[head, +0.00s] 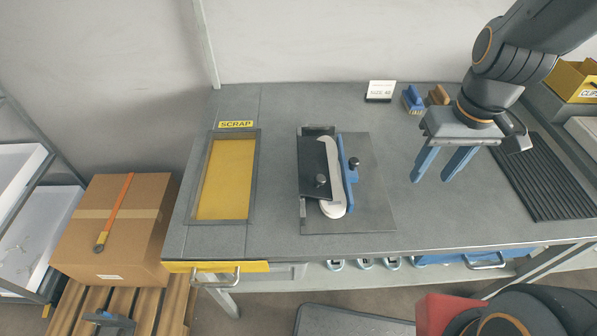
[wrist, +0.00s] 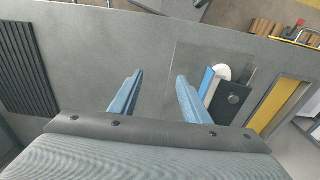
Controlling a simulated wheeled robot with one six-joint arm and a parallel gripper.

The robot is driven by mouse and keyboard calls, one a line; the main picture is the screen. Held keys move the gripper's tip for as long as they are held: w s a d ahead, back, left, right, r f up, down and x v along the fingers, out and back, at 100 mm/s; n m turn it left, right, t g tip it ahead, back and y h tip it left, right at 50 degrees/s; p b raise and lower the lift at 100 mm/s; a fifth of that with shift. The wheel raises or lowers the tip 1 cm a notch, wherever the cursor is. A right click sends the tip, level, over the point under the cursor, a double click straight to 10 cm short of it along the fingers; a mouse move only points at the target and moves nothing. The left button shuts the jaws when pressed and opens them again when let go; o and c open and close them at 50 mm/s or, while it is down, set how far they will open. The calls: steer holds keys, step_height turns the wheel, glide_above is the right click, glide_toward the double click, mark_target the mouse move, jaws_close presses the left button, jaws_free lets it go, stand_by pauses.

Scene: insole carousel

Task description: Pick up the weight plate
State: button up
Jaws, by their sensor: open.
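A dark flat plate with a black knob, which looks like the weight plate (head: 313,160), lies on the fixture near the middle of the bench. It partly covers a white insole (head: 335,207). A blue bar (head: 348,172) with another black knob runs along the insole's right side. My gripper (head: 432,177) is open and empty above the bench, to the right of the fixture and apart from it. In the wrist view, the dark plate (wrist: 237,94) shows to the right of my open gripper (wrist: 160,76), beside the blue bar.
A yellow scrap opening (head: 226,180) with a raised frame is left of the fixture. A ribbed black mat (head: 543,177) lies at the right. Blue and brown blocks (head: 412,99) and a small white sign (head: 380,91) stand at the back. Bare bench lies between mat and fixture.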

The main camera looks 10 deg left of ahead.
steer(key=w+a+f+n+g+y+b, duration=0.1)
steer(key=w+a+f+n+g+b, duration=0.15)
steer(key=a+n, duration=0.6)
steer(key=n+g+y, duration=0.1)
steer(key=n+y, duration=0.1)
steer(key=n, duration=1)
glide_toward(322, 177)
steer(key=f, duration=0.2)
steer(key=shift+m, duration=0.25)
steer(key=shift+s+a+p+x, duration=0.15)
steer(key=shift+p+x, duration=0.2)
steer(key=shift+x, duration=1.35)
steer(key=shift+s+a+p+x, duration=0.1)
steer(key=shift+p+x, duration=0.25)
steer(key=shift+x, duration=1.35)
steer(key=shift+r, duration=0.15)
jaws_close()
